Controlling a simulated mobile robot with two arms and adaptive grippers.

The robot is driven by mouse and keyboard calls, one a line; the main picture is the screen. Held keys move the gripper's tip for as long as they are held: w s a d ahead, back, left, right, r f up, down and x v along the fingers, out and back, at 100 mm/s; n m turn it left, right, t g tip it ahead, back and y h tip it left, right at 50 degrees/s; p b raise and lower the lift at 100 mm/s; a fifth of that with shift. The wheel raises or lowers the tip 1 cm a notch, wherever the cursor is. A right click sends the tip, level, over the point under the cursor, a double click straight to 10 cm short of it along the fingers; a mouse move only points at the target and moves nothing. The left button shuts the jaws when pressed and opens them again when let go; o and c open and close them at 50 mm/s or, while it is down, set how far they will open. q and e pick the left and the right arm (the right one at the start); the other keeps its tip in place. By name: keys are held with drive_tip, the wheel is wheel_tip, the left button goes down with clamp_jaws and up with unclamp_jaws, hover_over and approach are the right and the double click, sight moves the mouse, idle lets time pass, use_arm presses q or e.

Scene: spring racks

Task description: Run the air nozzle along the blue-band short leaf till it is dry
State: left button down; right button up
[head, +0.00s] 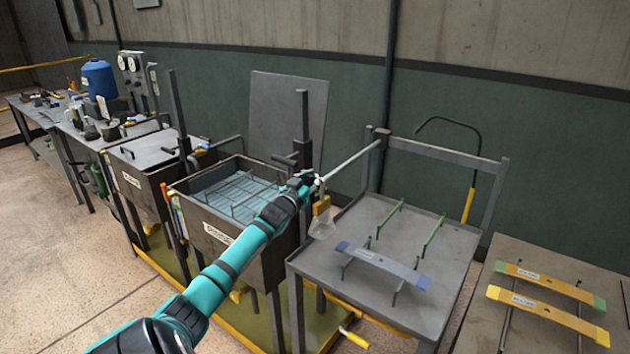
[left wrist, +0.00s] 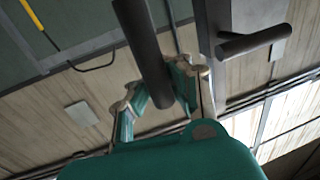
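The blue-band short leaf (head: 383,265) is a grey strip with blue ends. It rests on thin supports above the grey drain table. The air nozzle appears to be the yellow-handled wand (head: 468,206) on a dark hose behind the table's right side. My left gripper (head: 306,181) is beside the lift post at the rinse tank, left of the leaf and apart from it. In the left wrist view its fingers (left wrist: 160,85) are spread on either side of a dark round bar (left wrist: 147,45), with a gap visible on one side. My right gripper is not in view.
The rinse tank (head: 215,236) holds a wire rack and stands left of the drain table (head: 430,290). Two green bars (head: 434,235) stand empty on that table. A pale rod (head: 352,161) slants behind my gripper.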

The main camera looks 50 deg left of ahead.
use_arm(q)
drive_tip(key=c, duration=1.8)
unclamp_jaws()
drive_tip(key=shift+s+a+f, duration=0.1)
drive_tip(key=shift+s+f, duration=0.15)
drive_tip(key=shift+f, duration=0.3)
drive_tip(key=o, duration=0.6)
drive_tip(key=shift+s+a+r, duration=0.15)
drive_tip(key=shift+s+r, duration=0.3)
drive_tip(key=shift+o, duration=0.2)
drive_tip(key=shift+w, duration=0.25)
drive_tip(key=shift+s+d, duration=0.1)
drive_tip(key=shift+d, duration=0.2)
drive_tip(key=v, duration=1.1)
drive_tip(key=shift+s, duration=0.45)
